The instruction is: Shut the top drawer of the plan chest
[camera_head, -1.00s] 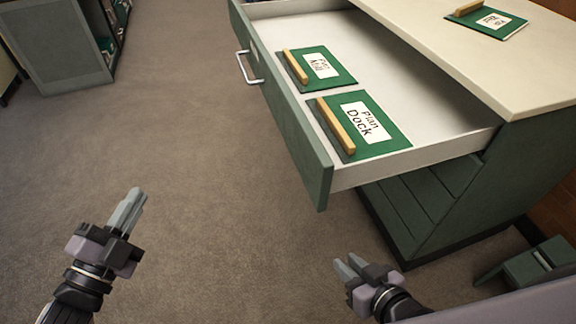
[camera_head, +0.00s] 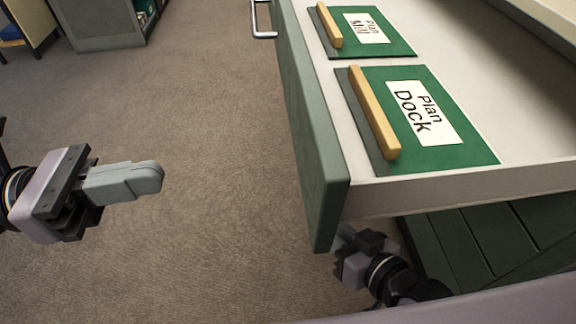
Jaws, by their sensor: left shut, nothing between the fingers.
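The top drawer (camera_head: 318,150) of the plan chest stands pulled out, its green front facing left. Its metal handle (camera_head: 263,34) shows at the top. In the drawer lie two green folders with wooden strips, "Plan Dock" (camera_head: 470,150) and "Plan Mill" (camera_head: 395,42). My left gripper (camera_head: 158,179) is shut and empty, left of the drawer front and apart from it, pointing right. My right gripper (camera_head: 345,234) is below the drawer's near corner, its fingertips partly hidden by the drawer; I cannot tell whether it is open or touches the drawer.
Closed lower drawers (camera_head: 505,235) of the chest are under the open one. Part of the chest's pale top (camera_head: 545,14) shows at the upper right. A grey-green cabinet (camera_head: 95,22) stands at the upper left. The carpet (camera_head: 210,100) left of the drawer is clear.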

